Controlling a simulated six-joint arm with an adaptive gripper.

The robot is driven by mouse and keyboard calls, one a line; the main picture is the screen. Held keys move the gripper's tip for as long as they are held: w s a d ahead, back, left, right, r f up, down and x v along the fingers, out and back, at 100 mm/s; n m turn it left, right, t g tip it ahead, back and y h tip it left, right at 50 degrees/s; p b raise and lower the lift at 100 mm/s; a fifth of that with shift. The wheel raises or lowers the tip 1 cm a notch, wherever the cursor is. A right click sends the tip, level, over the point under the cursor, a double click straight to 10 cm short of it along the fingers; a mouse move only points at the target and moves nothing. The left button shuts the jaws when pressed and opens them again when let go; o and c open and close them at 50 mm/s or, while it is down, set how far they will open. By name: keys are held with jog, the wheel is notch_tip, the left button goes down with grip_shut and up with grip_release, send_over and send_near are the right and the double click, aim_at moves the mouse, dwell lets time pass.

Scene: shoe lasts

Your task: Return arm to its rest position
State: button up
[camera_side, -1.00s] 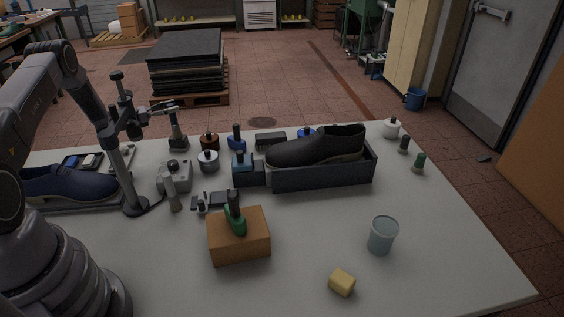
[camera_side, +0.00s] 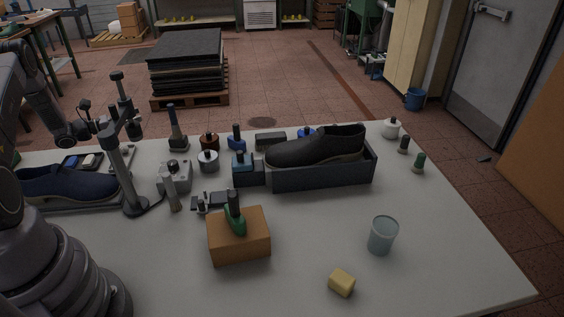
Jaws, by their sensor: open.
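My gripper (camera_side: 101,122) is at the left, raised near the back edge of the table. It is partly hidden behind a dark upright stand (camera_side: 132,175). Its fingers show small and dark, it is open, and I see nothing held in it. My arm is folded back toward its base at the left edge of the view.
The table (camera_side: 310,240) holds a black shoe (camera_side: 315,148) in a dark tray (camera_side: 322,178), a blue shoe (camera_side: 68,184), an orange block (camera_side: 240,245) with a green-based last, a cup (camera_side: 382,235), a yellow block (camera_side: 341,282) and several bottles.

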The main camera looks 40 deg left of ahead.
jog(key=shift+s+a, duration=0.2)
jog(key=shift+s, duration=0.25)
jog(key=w+d+r+m+g, duration=0.2)
jog(key=w+r+m, duration=0.15)
jog(key=r, duration=0.45)
jog(key=w+d+r+m+g, duration=0.2)
jog(key=w+r+m, duration=0.1)
jog(key=r+m, duration=0.3)
jog(key=d+r+m+g+h, duration=0.1)
jog(key=d+r+m+g, duration=0.1)
jog(key=d+r, duration=0.3)
jog(key=d+r+m+g, duration=0.1)
jog(key=d+r+m, duration=0.1)
jog(key=d, duration=0.5)
jog(key=s+d+r+m+g+y, duration=0.1)
jog(key=s+d+r+m+g, duration=0.15)
jog(key=s+d, duration=0.35)
jog(key=s+d+r+m+g, duration=0.2)
jog(key=s+d+r+m, duration=0.15)
jog(key=d, duration=0.45)
jog(key=s+d+m+y, duration=0.2)
jog(key=s+m, duration=0.4)
jog(key=s, duration=0.4)
jog(key=s+d+m+y, duration=0.3)
jog(key=s+m+y, duration=0.2)
jog(key=s, duration=0.6)
jog(key=shift+d+r+m, duration=0.15)
jog(key=shift+d+m, duration=0.1)
jog(key=shift+m, duration=0.2)
